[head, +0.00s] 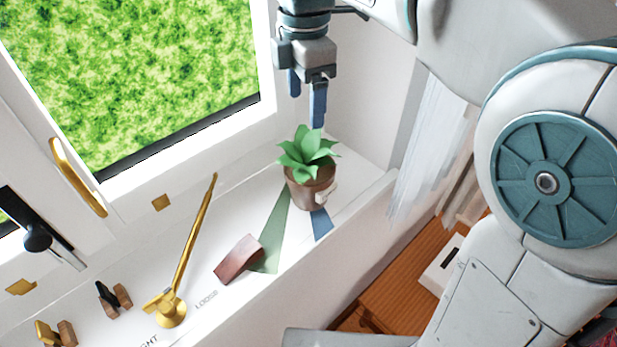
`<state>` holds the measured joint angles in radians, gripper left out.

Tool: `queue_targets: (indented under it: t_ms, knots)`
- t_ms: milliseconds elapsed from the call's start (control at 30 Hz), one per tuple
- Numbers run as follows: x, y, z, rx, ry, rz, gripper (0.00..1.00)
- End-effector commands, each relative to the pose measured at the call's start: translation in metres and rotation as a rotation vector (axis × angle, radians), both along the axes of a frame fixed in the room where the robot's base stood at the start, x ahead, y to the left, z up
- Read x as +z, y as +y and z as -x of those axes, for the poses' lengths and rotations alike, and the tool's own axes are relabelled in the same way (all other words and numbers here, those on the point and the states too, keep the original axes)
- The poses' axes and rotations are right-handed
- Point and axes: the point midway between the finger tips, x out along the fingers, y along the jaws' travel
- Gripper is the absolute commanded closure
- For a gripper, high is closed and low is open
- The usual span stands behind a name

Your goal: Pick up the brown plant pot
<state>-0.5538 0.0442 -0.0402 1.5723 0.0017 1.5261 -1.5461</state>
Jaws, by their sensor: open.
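The brown plant pot (305,192) stands upright on the white window sill, with a green leafy plant (308,152) in it. A small pale piece shows at the pot's right front. My gripper (306,102) is above the pot, pointing down, with its blue fingers apart. It is open and holds nothing. The fingertips appear over the plant's leaves; I cannot tell how large the gap is. The pot's back side is hidden.
A brass stand with a slanted rod (171,310), a reddish-brown wedge (239,260) and small clips (113,299) are on the sill (345,165) left of the pot. Green and blue strips lie by the pot. The window frame borders the sill behind; a white curtain (432,140) hangs right.

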Motion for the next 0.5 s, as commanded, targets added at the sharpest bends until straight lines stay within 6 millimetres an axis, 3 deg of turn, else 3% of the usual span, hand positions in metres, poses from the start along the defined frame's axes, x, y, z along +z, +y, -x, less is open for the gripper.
queue_targets:
  t_ms: [100,367,500]
  knots:
    - [-0.02,-0.001,0.0,-0.002,0.002,0.001,0.25]
    - [-0.039,0.0,0.0,-0.002,0.001,0.0,0.25]
    - [-0.06,-0.001,-0.001,-0.002,0.004,0.002,0.25]
